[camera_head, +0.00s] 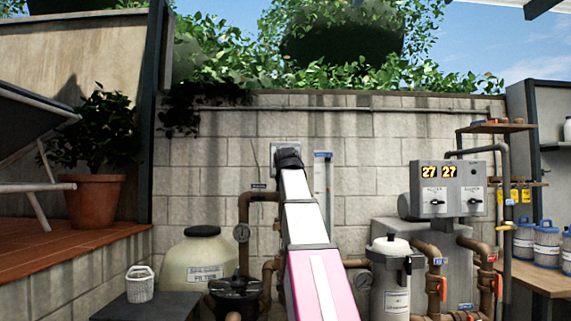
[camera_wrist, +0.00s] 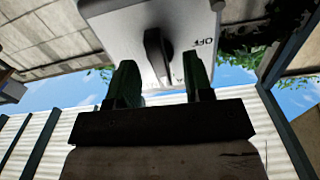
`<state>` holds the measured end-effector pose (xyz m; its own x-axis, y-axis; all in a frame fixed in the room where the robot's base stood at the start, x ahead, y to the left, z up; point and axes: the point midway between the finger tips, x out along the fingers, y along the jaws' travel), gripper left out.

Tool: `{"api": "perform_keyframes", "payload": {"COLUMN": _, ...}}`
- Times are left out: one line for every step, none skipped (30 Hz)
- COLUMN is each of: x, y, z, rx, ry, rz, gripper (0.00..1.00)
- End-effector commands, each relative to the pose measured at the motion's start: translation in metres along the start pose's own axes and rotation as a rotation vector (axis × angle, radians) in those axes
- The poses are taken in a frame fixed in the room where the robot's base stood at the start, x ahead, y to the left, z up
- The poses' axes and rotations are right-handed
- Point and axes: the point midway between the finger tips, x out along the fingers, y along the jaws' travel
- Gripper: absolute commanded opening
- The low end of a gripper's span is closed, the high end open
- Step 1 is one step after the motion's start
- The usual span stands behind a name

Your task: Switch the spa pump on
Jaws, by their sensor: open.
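A pale switch box (camera_wrist: 110,15) with a dark rotary knob (camera_wrist: 157,55) fills the top of the wrist view. The word OFF shows upside down to the right of the knob; another mark below it is mostly hidden by a finger. My gripper (camera_wrist: 160,65) is open, its two dark fingers on either side of the knob in the picture. I cannot tell whether they touch it. In the head view, my gripper (camera_head: 288,158) is up at the wall in front of the box (camera_head: 276,148), whose face and knob are mostly hidden by my arm.
A grey control unit (camera_head: 448,188) with two 27 displays and two dark knobs stands right. A sand filter (camera_head: 205,255), brown pipes (camera_head: 245,215), a dark pump (camera_head: 236,295) and a canister filter (camera_head: 390,285) line the block wall. Shelves with blue-white tubs (camera_head: 546,245) are far right.

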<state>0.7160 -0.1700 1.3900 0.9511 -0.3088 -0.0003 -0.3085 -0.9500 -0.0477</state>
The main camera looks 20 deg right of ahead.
Motion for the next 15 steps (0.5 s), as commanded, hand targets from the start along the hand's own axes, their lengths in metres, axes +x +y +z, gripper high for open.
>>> {"api": "perform_keyframes", "payload": {"x": -0.004, "y": 0.000, "z": 0.001, "rx": 0.000, "ry": 0.000, "rz": 0.000, "gripper": 0.47}}
{"api": "perform_keyframes", "payload": {"x": -0.007, "y": 0.000, "z": 0.001, "rx": 0.000, "ry": 0.000, "rz": 0.000, "gripper": 0.47}}
{"api": "perform_keyframes", "payload": {"x": -0.012, "y": 0.000, "z": 0.001, "rx": 0.000, "ry": 0.001, "rz": 0.000, "gripper": 0.47}}
{"api": "perform_keyframes", "payload": {"x": -0.015, "y": 0.000, "z": 0.001, "rx": 0.000, "ry": 0.001, "rz": 0.000, "gripper": 0.47}}
{"api": "perform_keyframes", "payload": {"x": -0.019, "y": 0.000, "z": 0.001, "rx": -0.001, "ry": 0.001, "rz": 0.000, "gripper": 0.47}}
{"api": "perform_keyframes", "payload": {"x": -0.024, "y": 0.000, "z": 0.001, "rx": -0.001, "ry": 0.001, "rz": 0.000, "gripper": 0.47}}
{"api": "perform_keyframes", "payload": {"x": -0.027, "y": 0.000, "z": 0.001, "rx": -0.001, "ry": 0.002, "rz": 0.000, "gripper": 0.47}}
{"api": "perform_keyframes", "payload": {"x": -0.031, "y": 0.000, "z": 0.001, "rx": -0.001, "ry": 0.002, "rz": 0.000, "gripper": 0.47}}
{"api": "perform_keyframes", "payload": {"x": -0.036, "y": 0.000, "z": 0.001, "rx": -0.001, "ry": 0.001, "rz": 0.000, "gripper": 0.47}}
{"api": "perform_keyframes", "payload": {"x": -0.039, "y": 0.000, "z": 0.001, "rx": -0.001, "ry": 0.001, "rz": 0.000, "gripper": 0.47}}
{"api": "perform_keyframes", "payload": {"x": -0.043, "y": 0.000, "z": 0.001, "rx": -0.001, "ry": 0.001, "rz": 0.000, "gripper": 0.47}}
{"api": "perform_keyframes", "payload": {"x": -0.048, "y": 0.000, "z": 0.001, "rx": -0.001, "ry": 0.001, "rz": 0.000, "gripper": 0.47}}
{"api": "perform_keyframes", "payload": {"x": -0.051, "y": 0.000, "z": 0.001, "rx": -0.001, "ry": 0.001, "rz": 0.000, "gripper": 0.47}}
{"api": "perform_keyframes", "payload": {"x": -0.055, "y": 0.000, "z": 0.001, "rx": -0.001, "ry": 0.001, "rz": 0.000, "gripper": 0.47}}
{"api": "perform_keyframes", "payload": {"x": -0.060, "y": 0.000, "z": 0.001, "rx": -0.001, "ry": 0.001, "rz": 0.000, "gripper": 0.47}}
